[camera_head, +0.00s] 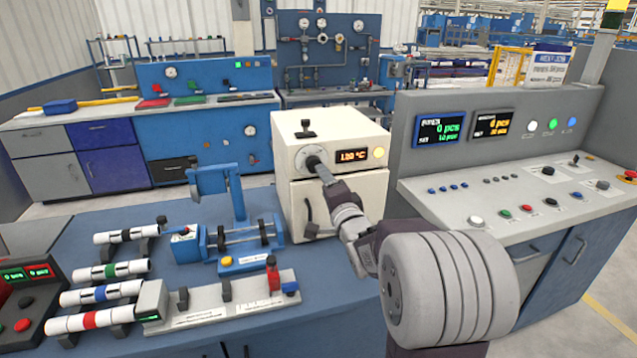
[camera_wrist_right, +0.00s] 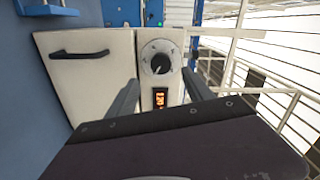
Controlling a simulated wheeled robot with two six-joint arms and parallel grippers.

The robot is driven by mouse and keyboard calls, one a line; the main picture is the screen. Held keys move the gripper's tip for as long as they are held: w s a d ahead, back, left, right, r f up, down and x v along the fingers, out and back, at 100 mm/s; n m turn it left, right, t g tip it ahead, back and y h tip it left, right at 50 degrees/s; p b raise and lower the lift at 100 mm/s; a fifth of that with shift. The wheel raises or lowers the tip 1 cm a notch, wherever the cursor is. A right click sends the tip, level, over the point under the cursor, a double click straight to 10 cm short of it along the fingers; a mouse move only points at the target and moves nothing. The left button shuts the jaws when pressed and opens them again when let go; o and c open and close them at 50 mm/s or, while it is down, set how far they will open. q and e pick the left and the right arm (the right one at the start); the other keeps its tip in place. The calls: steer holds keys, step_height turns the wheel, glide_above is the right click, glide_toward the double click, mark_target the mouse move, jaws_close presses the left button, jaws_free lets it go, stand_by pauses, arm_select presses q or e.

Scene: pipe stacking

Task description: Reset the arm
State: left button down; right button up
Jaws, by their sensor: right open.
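My right gripper (camera_head: 323,172) reaches from the lower right to the front of the cream heating box (camera_head: 345,133). In the right wrist view my right gripper (camera_wrist_right: 160,92) is open, with its two dark fingers apart. The box's round dial (camera_wrist_right: 160,58) shows between and beyond the fingers; the dial (camera_head: 312,158) is partly hidden behind my gripper in the head view. I see nothing held, and cannot tell whether a finger touches the box. White pipes with coloured bands (camera_head: 97,293) lie on holders at the left. My left gripper is not in view.
A blue clamp fixture (camera_head: 240,237) and a grey measuring rail (camera_head: 220,309) stand on the blue bench left of my right arm. A grey control console (camera_head: 530,195) stands at the right. The box's dark handle (camera_wrist_right: 80,54) sticks out beside the dial.

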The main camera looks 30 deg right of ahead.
steer(key=w+a+r+n+y+p, duration=0.2)
steer(key=a+r+y+p, duration=0.1)
steer(key=a+r+p, duration=0.4)
steer(key=s+a+f+n+g+y+p, duration=0.1)
steer(key=a+f+g+p, duration=0.2)
steer(key=a+f, duration=0.25)
steer(key=s+a+f+n+g, duration=0.2)
steer(key=s+f+n+g, duration=0.4)
steer(key=s, duration=0.6)
steer(key=s+a+f+n+g+p, duration=0.1)
steer(key=s+a+f+n+g, duration=0.1)
steer(key=s+f+n+g, duration=0.5)
steer(key=s+f+n, duration=0.1)
steer(key=s+f, duration=0.3)
steer(key=s, duration=0.1)
steer(key=shift+a+f+n+y, duration=0.25)
steer(key=shift+a+n+y, duration=0.05)
steer(key=shift+a, duration=0.05)
